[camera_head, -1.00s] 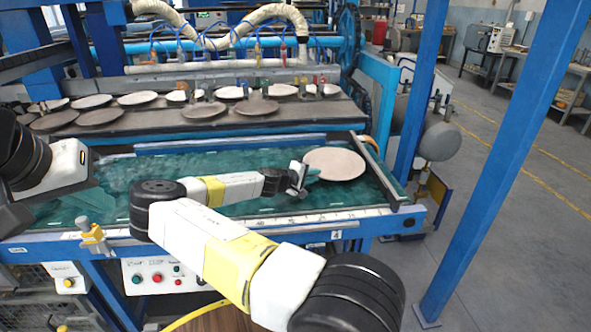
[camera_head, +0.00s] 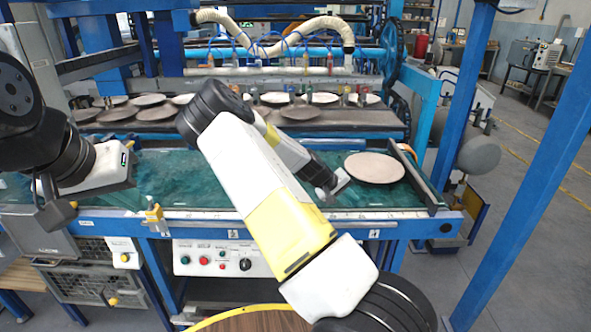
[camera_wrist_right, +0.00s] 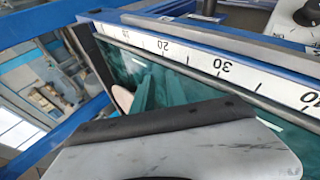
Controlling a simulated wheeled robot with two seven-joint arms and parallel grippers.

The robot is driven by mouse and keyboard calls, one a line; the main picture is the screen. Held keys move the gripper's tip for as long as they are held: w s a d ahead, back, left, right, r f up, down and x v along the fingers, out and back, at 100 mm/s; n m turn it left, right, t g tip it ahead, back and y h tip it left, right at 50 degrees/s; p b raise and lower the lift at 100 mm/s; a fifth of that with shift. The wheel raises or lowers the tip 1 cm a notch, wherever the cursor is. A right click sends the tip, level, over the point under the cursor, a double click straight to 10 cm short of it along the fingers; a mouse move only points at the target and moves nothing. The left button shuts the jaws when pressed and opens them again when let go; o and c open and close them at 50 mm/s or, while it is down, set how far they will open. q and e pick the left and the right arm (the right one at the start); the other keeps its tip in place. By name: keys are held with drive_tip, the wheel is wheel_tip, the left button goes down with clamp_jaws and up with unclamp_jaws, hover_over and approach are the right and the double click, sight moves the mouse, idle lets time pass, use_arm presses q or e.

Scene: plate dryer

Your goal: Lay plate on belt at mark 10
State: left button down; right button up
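A round, pale pinkish plate (camera_head: 374,167) lies flat on the green belt (camera_head: 240,187), near its right end. In the right wrist view only a small part of the plate (camera_wrist_right: 122,98) shows, close to the 10 to 20 stretch of the number strip (camera_wrist_right: 190,58). My right gripper (camera_head: 341,183) is low over the belt just left of the plate. Its fingers are small and blend with the belt, so their opening and any contact with the plate are unclear. My left gripper (camera_head: 50,205) is at the far left, away from the plate, with its fingers unclear.
A rack (camera_head: 230,120) behind the belt carries several plates. A dark rail (camera_head: 418,180) closes the belt's right end, and a blue post (camera_head: 535,165) stands further right. A yellow clamp (camera_head: 156,216) sits on the front edge. The belt's middle is bare.

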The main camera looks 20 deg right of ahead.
drive_tip(key=s+a+r+m+y, duration=0.1)
drive_tip(key=s+a+r+y, duration=0.45)
drive_tip(key=a, duration=0.25)
drive_tip(key=s+a+r+m+y, duration=0.1)
drive_tip(key=s+a+r+y, duration=0.35)
drive_tip(key=a+r, duration=0.3)
drive_tip(key=s+a+r+t, duration=0.1)
drive_tip(key=s+a+r, duration=0.2)
drive_tip(key=s+r, duration=0.2)
drive_tip(key=s+a+r+n+t, duration=0.1)
drive_tip(key=s+a+r, duration=0.1)
drive_tip(key=s+r, duration=0.4)
drive_tip(key=s+a+r+n+t, duration=0.1)
drive_tip(key=s+a+r+t, duration=0.1)
drive_tip(key=s+r, duration=0.3)
drive_tip(key=shift+s+a+r+y, duration=0.4)
drive_tip(key=shift+s+a, duration=0.45)
drive_tip(key=shift+s, duration=0.1)
drive_tip(key=shift+a+n, duration=0.1)
drive_tip(key=shift+n, duration=0.2)
